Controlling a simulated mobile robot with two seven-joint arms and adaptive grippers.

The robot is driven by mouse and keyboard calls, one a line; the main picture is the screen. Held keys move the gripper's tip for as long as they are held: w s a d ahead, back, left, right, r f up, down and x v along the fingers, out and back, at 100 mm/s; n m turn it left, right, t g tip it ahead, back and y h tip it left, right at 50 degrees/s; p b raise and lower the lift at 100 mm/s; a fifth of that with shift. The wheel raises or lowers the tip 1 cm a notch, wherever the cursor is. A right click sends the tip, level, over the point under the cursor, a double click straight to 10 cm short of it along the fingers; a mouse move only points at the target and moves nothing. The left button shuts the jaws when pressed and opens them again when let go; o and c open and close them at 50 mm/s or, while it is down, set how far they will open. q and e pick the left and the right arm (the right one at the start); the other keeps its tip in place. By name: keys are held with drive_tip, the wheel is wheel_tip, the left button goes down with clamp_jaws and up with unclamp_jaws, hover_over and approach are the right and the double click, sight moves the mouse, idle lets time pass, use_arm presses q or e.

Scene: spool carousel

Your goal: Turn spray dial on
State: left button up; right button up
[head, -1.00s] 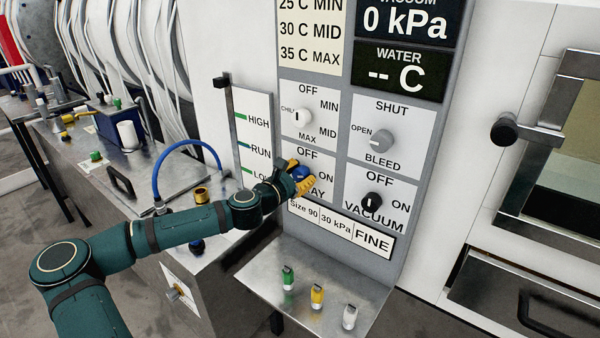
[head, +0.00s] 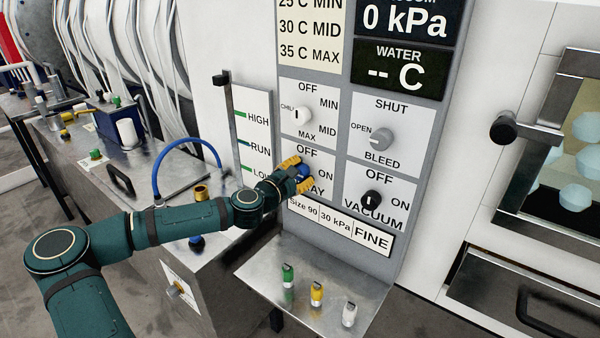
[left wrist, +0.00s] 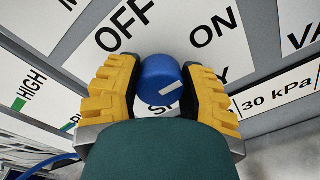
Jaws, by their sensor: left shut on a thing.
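The spray dial is a round blue knob (head: 304,172) on the panel plate lettered OFF, ON and SPRAY, partly covered. It also shows in the left wrist view (left wrist: 158,78), with a short white mark slanting on its lower right face. I cannot tell for sure which label the mark points to. My left gripper (head: 302,174) has its yellow fingers on either side of the dial and is shut on it. In the left wrist view the gripper (left wrist: 160,92) frames the dial, with OFF and ON above. My right gripper is not in view.
A black vacuum dial (head: 371,201) sits right of the spray dial, with a grey bleed dial (head: 381,139) and a white dial (head: 302,116) above. A metal shelf (head: 262,272) with small green, yellow and white pieces juts out below. A dark door handle (head: 504,128) stands out at right.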

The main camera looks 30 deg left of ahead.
use_arm(q)
drive_tip(key=shift+r, duration=0.2)
drive_tip(key=o, duration=1.2)
drive_tip(key=shift+w+f, duration=0.1)
drive_tip(key=s, duration=0.8)
drive_tip(key=s+a, duration=0.1)
drive_tip(key=s, duration=0.3)
drive_tip(key=shift+r, duration=0.2)
